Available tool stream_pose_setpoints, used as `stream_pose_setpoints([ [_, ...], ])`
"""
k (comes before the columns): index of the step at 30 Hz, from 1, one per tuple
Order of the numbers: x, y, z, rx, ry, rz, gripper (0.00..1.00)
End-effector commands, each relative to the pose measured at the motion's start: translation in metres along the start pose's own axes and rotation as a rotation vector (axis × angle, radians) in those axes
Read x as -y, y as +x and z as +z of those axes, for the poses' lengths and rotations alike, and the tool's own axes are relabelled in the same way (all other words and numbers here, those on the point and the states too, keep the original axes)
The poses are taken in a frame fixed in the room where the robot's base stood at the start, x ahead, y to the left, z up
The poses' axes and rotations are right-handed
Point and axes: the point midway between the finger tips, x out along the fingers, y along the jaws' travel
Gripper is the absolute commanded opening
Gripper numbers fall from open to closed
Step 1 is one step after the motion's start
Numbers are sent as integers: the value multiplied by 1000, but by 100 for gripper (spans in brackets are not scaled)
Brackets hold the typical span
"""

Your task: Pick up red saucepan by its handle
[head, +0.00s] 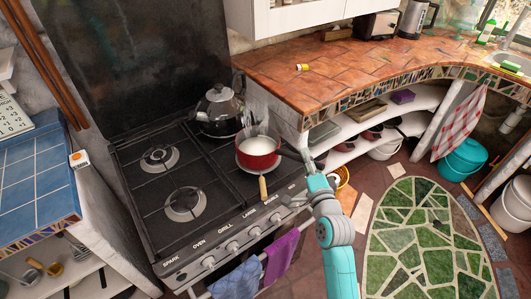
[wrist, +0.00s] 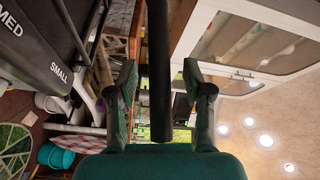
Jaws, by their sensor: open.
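In the wrist view the dark handle (wrist: 161,75) comes down from the top edge between the two fingers of my gripper (wrist: 160,90). The fingers are open, with a visible gap on each side of the handle. The far end of the handle is close to the palm; I cannot tell whether they touch. The pan's body is not visible in the wrist view.
A black kettle (head: 219,110) stands behind the saucepan. A light wooden handle (head: 263,188) sticks up in front of it. The stove's left burners (head: 160,158) are bare. The tiled counter (head: 350,65) curves away to the right, above shelves. Towels (head: 281,254) hang on the oven front.

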Motion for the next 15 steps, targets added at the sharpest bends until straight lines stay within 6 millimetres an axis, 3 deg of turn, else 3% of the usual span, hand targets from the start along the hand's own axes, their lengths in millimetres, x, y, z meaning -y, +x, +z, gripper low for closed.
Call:
stream_pose_setpoints([
  [4, 0, 0, 0, 0, 0, 0, 48],
  [10, 0, 0, 0, 0, 0, 0, 0],
  [15, 0, 0, 0, 0, 0, 0, 0],
])
